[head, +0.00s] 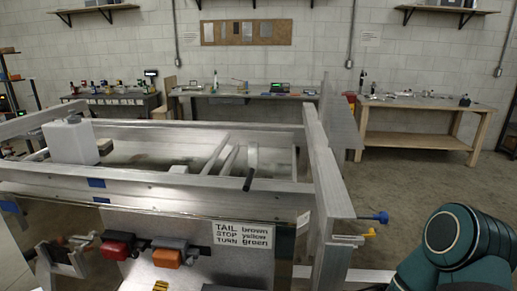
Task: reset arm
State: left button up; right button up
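The teal and black joint of my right arm (455,245) fills the lower right corner. Its gripper is outside the picture. My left arm and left gripper do not show. The aluminium trailer (110,183) stands in front of me. Its rear panel carries a red light (117,245), an orange light (170,252) and a white label (243,234) reading TAIL brown, STOP yellow, TURN green. A blue-tipped part (375,217) and a yellow-tipped part (367,233) stick out beside the trailer's right post (328,190). My arm joint is to the right of them, apart in the picture.
A white box (70,140) sits at the trailer's left side. Benches with small items stand along the back wall, including a wooden one (420,141) at the right. Concrete floor (400,180) is clear between the trailer and that bench.

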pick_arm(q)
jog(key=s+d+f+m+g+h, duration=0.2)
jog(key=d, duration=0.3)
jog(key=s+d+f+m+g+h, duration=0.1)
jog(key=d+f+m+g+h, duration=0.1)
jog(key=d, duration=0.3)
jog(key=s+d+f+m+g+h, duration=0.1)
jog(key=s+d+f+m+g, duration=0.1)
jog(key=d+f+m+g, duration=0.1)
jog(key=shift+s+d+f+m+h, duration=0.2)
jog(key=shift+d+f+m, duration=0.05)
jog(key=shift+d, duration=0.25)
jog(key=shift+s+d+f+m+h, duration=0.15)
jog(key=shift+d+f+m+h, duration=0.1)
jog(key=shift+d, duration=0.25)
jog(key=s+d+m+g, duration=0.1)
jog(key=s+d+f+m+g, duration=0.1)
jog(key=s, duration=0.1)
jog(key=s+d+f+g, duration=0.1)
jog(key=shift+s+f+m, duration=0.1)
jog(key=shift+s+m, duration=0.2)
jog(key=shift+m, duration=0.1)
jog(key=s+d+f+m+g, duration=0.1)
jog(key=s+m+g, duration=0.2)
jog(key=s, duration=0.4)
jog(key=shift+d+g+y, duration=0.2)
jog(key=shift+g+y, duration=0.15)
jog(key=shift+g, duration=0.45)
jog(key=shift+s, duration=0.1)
